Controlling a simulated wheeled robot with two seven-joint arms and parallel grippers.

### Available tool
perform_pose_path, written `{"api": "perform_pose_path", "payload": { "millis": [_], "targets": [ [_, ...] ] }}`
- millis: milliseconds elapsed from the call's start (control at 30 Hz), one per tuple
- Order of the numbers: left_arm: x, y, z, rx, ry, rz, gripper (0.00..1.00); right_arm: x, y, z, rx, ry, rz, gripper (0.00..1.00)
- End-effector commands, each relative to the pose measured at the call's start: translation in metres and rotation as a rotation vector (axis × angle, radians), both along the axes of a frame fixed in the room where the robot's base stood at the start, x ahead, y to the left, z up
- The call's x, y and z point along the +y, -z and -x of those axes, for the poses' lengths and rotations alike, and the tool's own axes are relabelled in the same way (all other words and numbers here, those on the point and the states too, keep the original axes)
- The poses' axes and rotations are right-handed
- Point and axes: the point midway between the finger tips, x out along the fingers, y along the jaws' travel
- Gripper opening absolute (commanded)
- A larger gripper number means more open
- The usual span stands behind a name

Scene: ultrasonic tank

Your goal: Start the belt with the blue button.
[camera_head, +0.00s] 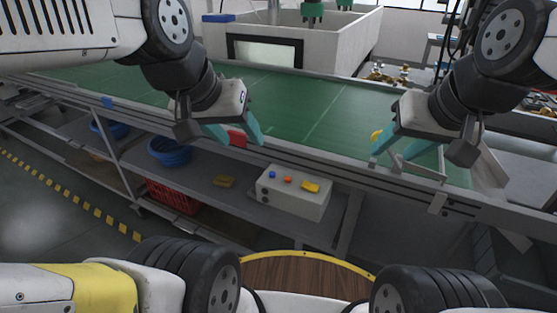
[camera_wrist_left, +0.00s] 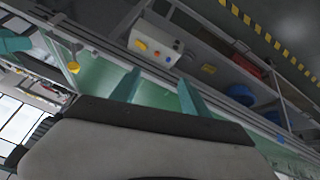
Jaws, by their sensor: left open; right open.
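The blue button (camera_head: 272,174) is on top of a pale control box (camera_head: 294,200), left of an orange button (camera_head: 288,179) and a yellow part (camera_head: 310,186). The box is below the near edge of the green belt (camera_head: 310,109). The box also shows in the left wrist view (camera_wrist_left: 146,47). My left gripper (camera_head: 242,138) is open and empty over the belt's near edge, above and left of the box, apart from the button. Its fingers show in the left wrist view (camera_wrist_left: 155,92). My right gripper (camera_head: 385,158) is open near the belt's edge, to the right of the box.
A grey rail (camera_head: 340,163) runs along the belt's near side, between grippers and box. A red piece (camera_head: 237,139) is beside my left fingers. A blue basin (camera_head: 170,152) and red crate (camera_head: 173,196) are lower left. A white tank (camera_head: 300,42) stands behind the belt.

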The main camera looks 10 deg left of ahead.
Motion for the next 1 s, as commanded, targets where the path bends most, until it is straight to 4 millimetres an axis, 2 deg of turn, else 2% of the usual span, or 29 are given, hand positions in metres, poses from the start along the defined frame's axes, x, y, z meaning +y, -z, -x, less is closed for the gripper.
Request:
{"api": "perform_pose_path", "payload": {
  "millis": [33, 267, 1000],
  "targets": [
    [0.0000, 0.0000, 0.0000, 0.000, 0.000, 0.000, 0.46, 0.0000, 0.0000, 0.0000, 0.000, 0.000, 0.000, 0.47],
    [0.0000, 0.0000, 0.0000, 0.000, 0.000, 0.000, 0.01, 0.0000, 0.0000, 0.0000, 0.000, 0.000, 0.000, 0.47],
    [0.0000, 0.0000, 0.0000, 0.000, 0.000, 0.000, 0.00, 0.0000, 0.0000, 0.0000, 0.000, 0.000, 0.000, 0.47]
  ]
}}
